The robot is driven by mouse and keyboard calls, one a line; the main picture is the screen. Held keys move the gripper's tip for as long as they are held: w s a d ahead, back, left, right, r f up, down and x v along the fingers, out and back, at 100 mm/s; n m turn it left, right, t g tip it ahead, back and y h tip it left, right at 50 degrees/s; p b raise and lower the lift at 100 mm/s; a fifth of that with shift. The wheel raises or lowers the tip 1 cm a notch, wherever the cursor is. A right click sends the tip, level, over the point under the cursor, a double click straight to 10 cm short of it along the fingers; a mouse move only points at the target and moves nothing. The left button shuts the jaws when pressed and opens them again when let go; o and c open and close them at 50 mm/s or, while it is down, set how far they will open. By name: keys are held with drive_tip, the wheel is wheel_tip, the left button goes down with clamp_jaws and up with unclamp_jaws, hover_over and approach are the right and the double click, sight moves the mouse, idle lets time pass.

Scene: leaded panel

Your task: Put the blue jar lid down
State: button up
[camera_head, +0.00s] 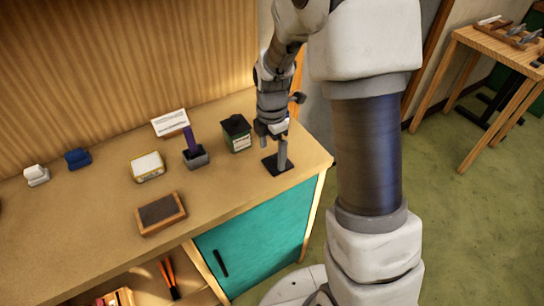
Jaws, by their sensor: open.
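I cannot make out a blue jar lid for certain. A small blue block-like object (77,158) lies at the left of the bench, apart from my gripper. My gripper (272,146) is open and points down at the right end of the bench, over a small black square mat (272,169). A grey finger-like part reaches close to the mat; whether it touches is unclear. Nothing clearly shows between the fingers.
On the wooden bench (90,215) stand a white block-like object (37,175), a white card (170,123), a yellow-and-white box (148,167), a grey holder with a purple piece (196,158) and a wood-framed dark pad (160,213). The front left of the benchtop is clear.

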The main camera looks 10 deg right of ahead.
sight(272, 165)
drive_tip(key=s+r+m+t, duration=0.1)
drive_tip(key=s+r+m, duration=0.35)
drive_tip(key=r, duration=0.55)
drive_tip(key=s+r+m+t, duration=0.2)
drive_tip(key=s+r+m, duration=0.25)
drive_tip(key=r, duration=0.45)
drive_tip(key=s+d+r+m+t, duration=0.1)
drive_tip(key=s+r+m+t, duration=0.1)
drive_tip(key=s+m, duration=0.9)
drive_tip(key=shift+d+r+m+t, duration=0.3)
drive_tip(key=shift+d+r+m, duration=0.05)
drive_tip(key=shift+r+m, duration=0.5)
drive_tip(key=shift+w+a, duration=0.1)
drive_tip(key=shift+a, duration=0.05)
